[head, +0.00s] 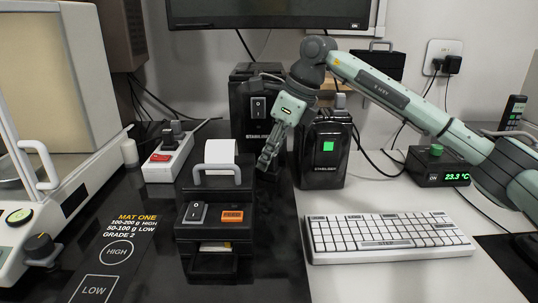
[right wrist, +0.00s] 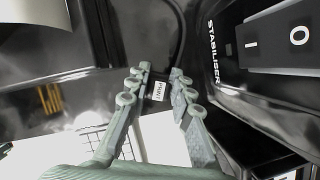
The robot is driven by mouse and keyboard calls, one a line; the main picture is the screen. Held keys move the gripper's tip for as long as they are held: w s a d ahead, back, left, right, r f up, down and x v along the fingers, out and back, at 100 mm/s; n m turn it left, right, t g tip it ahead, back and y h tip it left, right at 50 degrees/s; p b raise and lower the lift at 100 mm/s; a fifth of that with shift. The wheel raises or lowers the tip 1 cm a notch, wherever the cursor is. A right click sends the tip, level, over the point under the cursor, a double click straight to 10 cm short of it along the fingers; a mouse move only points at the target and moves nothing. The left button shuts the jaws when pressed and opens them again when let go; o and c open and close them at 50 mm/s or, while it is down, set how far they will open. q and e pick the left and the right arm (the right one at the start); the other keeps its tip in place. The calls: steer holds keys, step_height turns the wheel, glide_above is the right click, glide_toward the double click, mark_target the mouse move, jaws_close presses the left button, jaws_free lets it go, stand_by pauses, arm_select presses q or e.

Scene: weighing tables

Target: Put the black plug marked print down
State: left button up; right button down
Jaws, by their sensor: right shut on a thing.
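My right gripper (head: 268,160) points down between the printer and the black stabiliser boxes. In the right wrist view its two fingers (right wrist: 160,75) are shut on the black plug marked print, whose small white label (right wrist: 158,91) shows between them. The plug's dark body is hard to make out against the dark table. A black cable runs near the fingertips in that view. A white power strip (head: 158,165) with a red switch and black plugs in it lies left of the gripper, apart from it. My left gripper is not in view.
A black label printer (head: 208,237) with a paper roll stands just left of the gripper. Two stabiliser boxes (head: 325,160) (head: 247,105) stand right and behind. A white keyboard (head: 388,236) lies at the right. The printed mat (head: 118,250) at front left is clear.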

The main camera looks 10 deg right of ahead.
steer(key=shift+f, duration=0.15)
steer(key=c, duration=1.3)
jaws_free()
steer(key=shift+c, duration=0.2)
steer(key=shift+r, duration=0.3)
steer(key=v, duration=1.1)
steer(key=shift+d+r, duration=0.15)
steer(key=shift+r, duration=0.2)
steer(key=shift+s, duration=0.2)
